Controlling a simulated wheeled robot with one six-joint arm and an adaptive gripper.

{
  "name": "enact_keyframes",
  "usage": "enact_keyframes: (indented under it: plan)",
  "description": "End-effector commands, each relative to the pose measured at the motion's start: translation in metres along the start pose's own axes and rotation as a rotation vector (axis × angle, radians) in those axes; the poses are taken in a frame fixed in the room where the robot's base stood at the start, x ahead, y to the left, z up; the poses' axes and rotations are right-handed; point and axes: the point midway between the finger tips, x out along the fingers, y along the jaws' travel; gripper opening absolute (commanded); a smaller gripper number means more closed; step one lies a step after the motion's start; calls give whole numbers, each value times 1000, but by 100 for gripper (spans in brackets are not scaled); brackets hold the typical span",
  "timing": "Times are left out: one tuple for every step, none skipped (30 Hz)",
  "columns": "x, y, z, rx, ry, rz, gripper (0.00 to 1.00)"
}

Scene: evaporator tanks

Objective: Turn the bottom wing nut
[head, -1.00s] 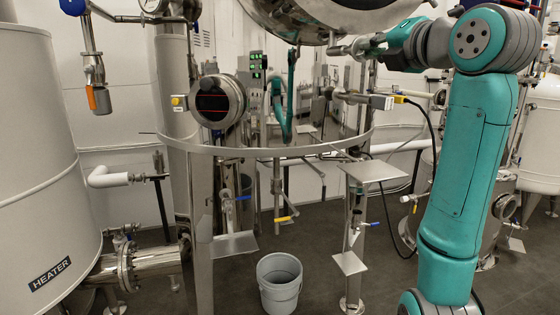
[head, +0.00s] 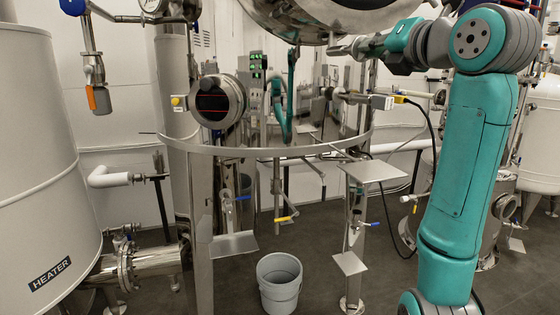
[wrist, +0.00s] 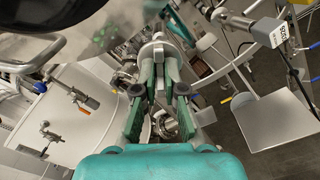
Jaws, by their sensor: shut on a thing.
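The bottom wing nut (wrist: 159,44) shows in the wrist view as a pale metal piece at the tips of my fingers. My gripper (wrist: 160,66) is shut on it, with one finger on each side. The fingers hide part of the nut. In the head view my gripper (head: 346,48) reaches in from the right, just under the lower rim of the round steel hatch (head: 290,27). The nut is too small there to make out clearly.
A curved metal rail (head: 260,152) runs below the hatch. A small steel plate (head: 372,171) and a boxed sensor with a cable (head: 382,101) are below my arm. A grey bucket (head: 279,283) stands on the floor. A white heater tank (head: 40,180) fills the left.

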Motion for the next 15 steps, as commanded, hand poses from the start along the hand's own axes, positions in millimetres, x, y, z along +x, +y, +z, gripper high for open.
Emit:
enact_keyframes:
  plan:
    - [0, -2, -1, -12, 4, -3, 0]
    - [0, -2, -1, -28, 4, -3, 0]
    - [0, -2, -1, -57, 4, -3, 0]
    - [0, -2, -1, -82, 4, -3, 0]
    - [0, -2, -1, -106, 4, -3, 0]
    - [0, -2, -1, -134, 4, -3, 0]
    - [0, -2, -1, -151, 4, -3, 0]
    - [0, -2, -1, -165, 4, -3, 0]
    - [0, -2, -1, -176, 5, -3, 0]
    - [0, -2, -2, -181, 5, -3, 0]
    - [0, -2, -1, -183, 5, -3, 0]
    - [0, -2, -1, -182, 5, -3, 0]
    - [0, -2, -1, -182, 5, -3, 0]
    - [0, -2, -2, -182, 5, -3, 0]
    - [0, -2, -2, -181, 5, -3, 0]
